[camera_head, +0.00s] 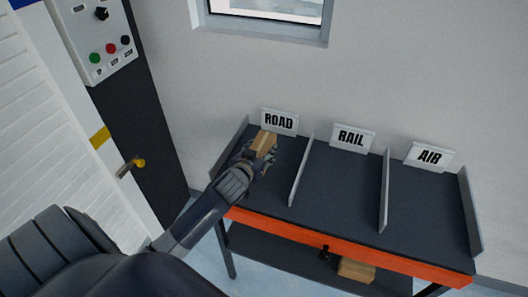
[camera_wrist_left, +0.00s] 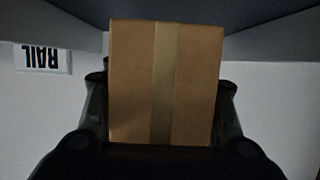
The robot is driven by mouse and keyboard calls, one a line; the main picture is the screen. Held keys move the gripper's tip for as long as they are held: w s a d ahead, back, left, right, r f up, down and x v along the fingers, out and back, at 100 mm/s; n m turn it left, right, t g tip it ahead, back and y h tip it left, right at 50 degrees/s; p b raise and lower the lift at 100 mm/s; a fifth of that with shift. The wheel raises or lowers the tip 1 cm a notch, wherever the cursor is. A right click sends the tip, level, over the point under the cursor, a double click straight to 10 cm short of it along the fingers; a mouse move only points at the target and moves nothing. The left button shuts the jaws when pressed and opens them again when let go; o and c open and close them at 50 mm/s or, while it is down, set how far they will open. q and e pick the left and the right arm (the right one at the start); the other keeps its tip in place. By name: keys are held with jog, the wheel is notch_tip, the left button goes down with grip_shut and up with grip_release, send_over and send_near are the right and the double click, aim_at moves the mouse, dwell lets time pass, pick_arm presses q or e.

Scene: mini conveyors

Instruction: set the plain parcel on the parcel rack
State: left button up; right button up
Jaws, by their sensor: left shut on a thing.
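My left gripper (camera_head: 258,158) is shut on a brown parcel (camera_head: 264,144) with a strip of tape. It holds the parcel over the ROAD compartment of a dark rack (camera_head: 340,195), near the ROAD sign. In the left wrist view the parcel (camera_wrist_left: 190,80) sits between the fingers (camera_wrist_left: 160,125), and no label shows on its visible face. I cannot tell whether the parcel touches the rack's surface. My right gripper is not in view.
Upright dividers (camera_head: 301,170) separate ROAD from the RAIL (camera_head: 352,137) and AIR (camera_head: 429,156) compartments, which are both empty. Another brown parcel (camera_head: 356,269) lies on the lower shelf, beside a small dark object (camera_head: 324,253). A control panel (camera_head: 97,40) is at the upper left.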

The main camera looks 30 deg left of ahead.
pick_arm(q)
jog(key=shift+w+a+f, duration=0.1)
jog(key=shift+w+a, duration=0.05)
jog(key=shift+w, duration=0.45)
jog(key=shift+w+a, duration=0.1)
jog(key=shift+w, duration=0.45)
notch_tip(320, 180, down, 3)
jog(key=shift+f, duration=0.2)
jog(key=shift+f, duration=0.15)
jog(key=o, duration=1.2)
